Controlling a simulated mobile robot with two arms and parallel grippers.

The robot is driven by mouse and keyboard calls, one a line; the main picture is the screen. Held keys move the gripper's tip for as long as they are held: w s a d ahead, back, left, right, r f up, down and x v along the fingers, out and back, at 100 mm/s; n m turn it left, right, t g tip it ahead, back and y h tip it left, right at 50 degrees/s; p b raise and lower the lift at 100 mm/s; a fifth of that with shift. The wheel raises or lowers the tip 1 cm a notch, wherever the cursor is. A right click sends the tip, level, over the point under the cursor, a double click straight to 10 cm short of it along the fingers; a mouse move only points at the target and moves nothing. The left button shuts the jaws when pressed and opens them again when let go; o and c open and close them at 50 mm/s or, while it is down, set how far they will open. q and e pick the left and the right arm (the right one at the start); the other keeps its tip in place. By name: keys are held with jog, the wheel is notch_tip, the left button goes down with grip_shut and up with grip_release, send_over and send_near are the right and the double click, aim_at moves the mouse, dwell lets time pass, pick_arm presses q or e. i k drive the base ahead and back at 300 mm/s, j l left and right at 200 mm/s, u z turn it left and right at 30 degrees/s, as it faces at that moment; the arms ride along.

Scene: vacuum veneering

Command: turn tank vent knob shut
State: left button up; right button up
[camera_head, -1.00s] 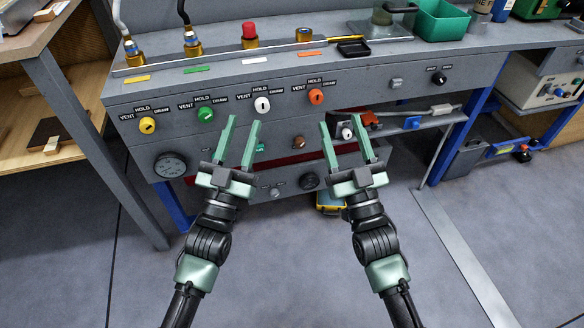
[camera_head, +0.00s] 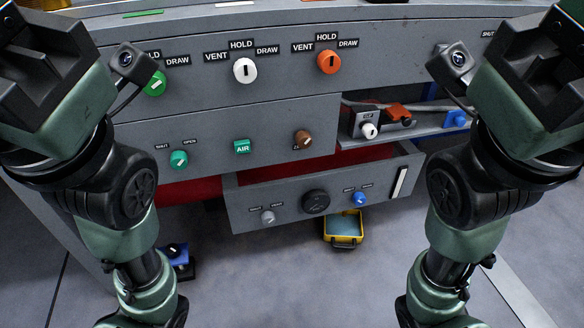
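No knob is readably marked as the tank vent. On the low grey front panel (camera_head: 335,186) are a grey knob (camera_head: 267,216) at left and a blue knob (camera_head: 359,199) at right, each under small labels, with a round black dial (camera_head: 315,202) between them. A green knob (camera_head: 179,159) with shut and open labels is on the panel above. My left gripper (camera_head: 45,75) is at the upper left and my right gripper (camera_head: 535,75) at the upper right. Their fingers are out of frame, so their opening is hidden. Neither visible gripper body touches a knob.
Green (camera_head: 155,84), white (camera_head: 245,70) and orange (camera_head: 328,62) vent/hold/draw knobs line the upper panel. A brown knob (camera_head: 302,140) and green AIR button (camera_head: 242,146) sit below. A shelf (camera_head: 400,131) holds small fittings. A yellow bin (camera_head: 343,229) stands on the floor.

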aim_at(268, 218)
jog(key=i+j+z, duration=0.1)
jog(key=j, duration=0.55)
jog(key=i+j, duration=0.1)
jog(key=j, duration=0.5)
jog(key=z, duration=0.05)
